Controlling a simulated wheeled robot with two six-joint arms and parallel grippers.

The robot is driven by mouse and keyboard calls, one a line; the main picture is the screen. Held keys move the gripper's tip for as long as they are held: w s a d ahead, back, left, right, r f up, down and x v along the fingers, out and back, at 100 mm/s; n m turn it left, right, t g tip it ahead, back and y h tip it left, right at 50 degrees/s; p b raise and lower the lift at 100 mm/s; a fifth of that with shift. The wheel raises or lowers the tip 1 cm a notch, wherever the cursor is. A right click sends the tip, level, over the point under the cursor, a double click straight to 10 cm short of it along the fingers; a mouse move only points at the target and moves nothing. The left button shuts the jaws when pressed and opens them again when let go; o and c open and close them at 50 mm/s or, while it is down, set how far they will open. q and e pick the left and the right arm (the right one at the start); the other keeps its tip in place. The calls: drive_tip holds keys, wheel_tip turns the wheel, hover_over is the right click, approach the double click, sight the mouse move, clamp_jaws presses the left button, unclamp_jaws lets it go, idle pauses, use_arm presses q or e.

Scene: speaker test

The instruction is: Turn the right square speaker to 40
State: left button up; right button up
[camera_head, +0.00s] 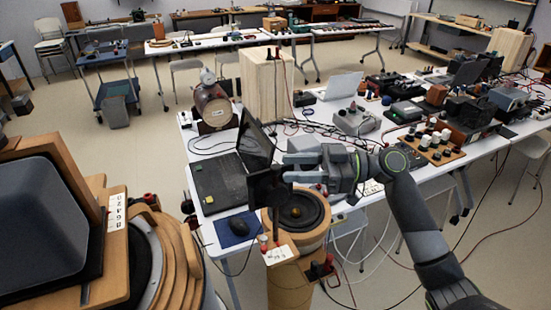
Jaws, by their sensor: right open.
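My right gripper (286,167) reaches in from the right, its fingers pointing left and open. Just below and left of its fingertips is a dark square panel (266,192), which may be the right square speaker; I cannot tell if they touch. The panel stands at the edge of a round speaker (313,210) on a wooden cylinder. A white scale label (280,255) sits at its front, too small to read. A large square speaker (40,220) with a dark front and wooden frame fills the left foreground. My left gripper is not in view.
A tall wooden box (266,88) stands behind. Cables and electronic boxes crowd the white table on the right. The floor at left centre is clear.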

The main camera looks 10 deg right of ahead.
sight(276, 166)
drive_tip(key=a, duration=0.1)
drive_tip(key=a+p, duration=0.1)
drive_tip(key=a, duration=0.1)
drive_tip(key=shift+w+a+r, duration=0.15)
drive_tip(key=shift+w, duration=0.2)
drive_tip(key=shift+w+a+p, duration=0.1)
drive_tip(key=shift+a+p, duration=0.25)
drive_tip(key=shift+a, duration=0.2)
clamp_jaws()
